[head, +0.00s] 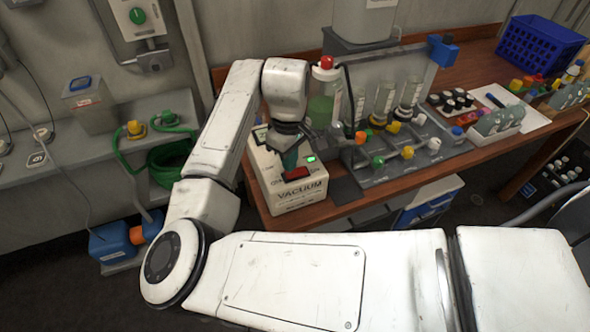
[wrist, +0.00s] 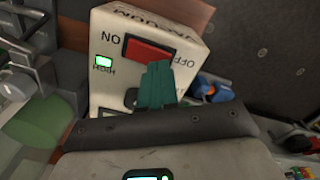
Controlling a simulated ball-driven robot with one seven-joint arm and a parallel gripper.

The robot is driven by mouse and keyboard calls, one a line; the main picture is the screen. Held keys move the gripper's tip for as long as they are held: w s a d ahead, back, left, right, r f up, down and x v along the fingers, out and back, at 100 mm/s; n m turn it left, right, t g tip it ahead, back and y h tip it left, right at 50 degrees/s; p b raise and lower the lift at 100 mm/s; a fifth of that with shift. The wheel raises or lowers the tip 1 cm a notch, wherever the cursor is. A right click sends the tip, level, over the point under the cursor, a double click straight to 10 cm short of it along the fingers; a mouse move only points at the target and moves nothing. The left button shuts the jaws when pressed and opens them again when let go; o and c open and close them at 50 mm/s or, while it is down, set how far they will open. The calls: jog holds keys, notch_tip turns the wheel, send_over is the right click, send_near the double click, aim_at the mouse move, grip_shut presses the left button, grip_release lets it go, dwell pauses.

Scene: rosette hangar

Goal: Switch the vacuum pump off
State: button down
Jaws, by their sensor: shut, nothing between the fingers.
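The vacuum pump is a cream box (head: 299,205) at the front edge of the wooden bench, marked VACUUM; its top also shows in the wrist view (wrist: 115,86). A red rocker switch (head: 296,172) sits on top. In the wrist view the red switch (wrist: 146,49) lies between the words ON at left and OFF at right. A green lamp (head: 310,158) is lit, also in the wrist view (wrist: 103,60). My gripper (wrist: 159,66) is shut and empty, its teal fingertips at the switch's OFF-side lower corner. I cannot tell whether they touch it.
A rack of glass cylinders (head: 388,115) with coloured valves stands right of the pump. A grey bench (head: 75,148) with a green hose (head: 168,160) is at left. A blue crate (head: 540,45) stands at the back right.

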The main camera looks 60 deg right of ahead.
jog(key=shift+f+b, duration=0.4)
jog(key=shift+f, duration=0.6)
dwell(1.0)
jog(key=shift+r, duration=0.15)
notch_tip(320, 180, up, 5)
jog(key=p, duration=0.5)
jog(key=shift+r, duration=0.9)
